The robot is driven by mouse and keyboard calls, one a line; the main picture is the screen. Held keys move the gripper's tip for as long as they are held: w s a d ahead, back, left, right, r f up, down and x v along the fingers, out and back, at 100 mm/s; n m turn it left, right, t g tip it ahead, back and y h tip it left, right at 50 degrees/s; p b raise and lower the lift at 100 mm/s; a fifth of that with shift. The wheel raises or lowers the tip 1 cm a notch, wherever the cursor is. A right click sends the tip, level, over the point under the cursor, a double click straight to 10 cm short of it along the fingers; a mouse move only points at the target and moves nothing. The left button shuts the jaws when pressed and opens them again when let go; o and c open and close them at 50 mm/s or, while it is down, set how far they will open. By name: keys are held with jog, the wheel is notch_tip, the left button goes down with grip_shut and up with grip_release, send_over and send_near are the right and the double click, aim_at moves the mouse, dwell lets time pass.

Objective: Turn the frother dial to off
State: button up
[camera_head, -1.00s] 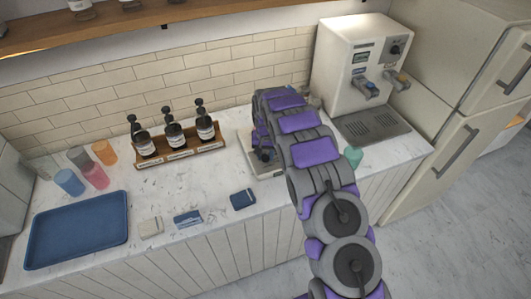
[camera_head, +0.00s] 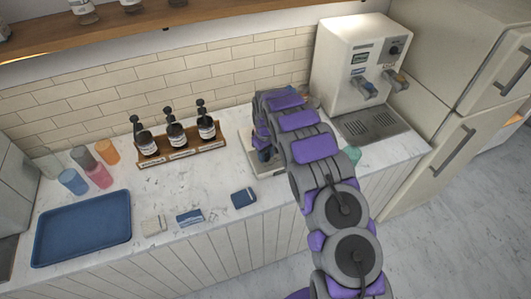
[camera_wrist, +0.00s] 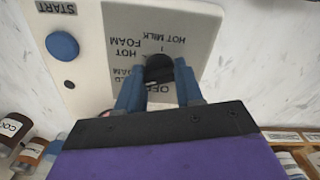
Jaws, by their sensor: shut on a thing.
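The frother's panel fills the upper wrist view, its lettering upside down. Its black dial (camera_wrist: 159,68) sits between the two blue fingers of my gripper (camera_wrist: 158,76), which is shut on it. Labels reading HOT MILK, HOT FOAM and OFF surround the dial, and another foam label is partly covered by a finger. I cannot tell which label the dial points to. A blue button (camera_wrist: 62,46) lies beside the START label. In the head view, the frother (camera_head: 266,172) shows on the counter, largely hidden behind my arm.
A rack (camera_head: 183,154) of pump bottles stands left of the frother. A dispenser (camera_head: 348,70) stands to the right. A blue tray (camera_head: 84,228), several cups (camera_head: 73,181) and small packets (camera_head: 243,198) lie on the counter. A green cup (camera_head: 353,154) is just right of my arm.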

jog(key=shift+r+n, duration=0.1)
jog(key=shift+n, duration=0.6)
dwell(0.6)
dwell(0.5)
jog(key=o, duration=1)
notch_tip(320, 180, up, 17)
jog(key=shift+a+r+p, duration=0.1)
jog(key=shift+p, duration=0.2)
jog(key=shift+o, duration=0.2)
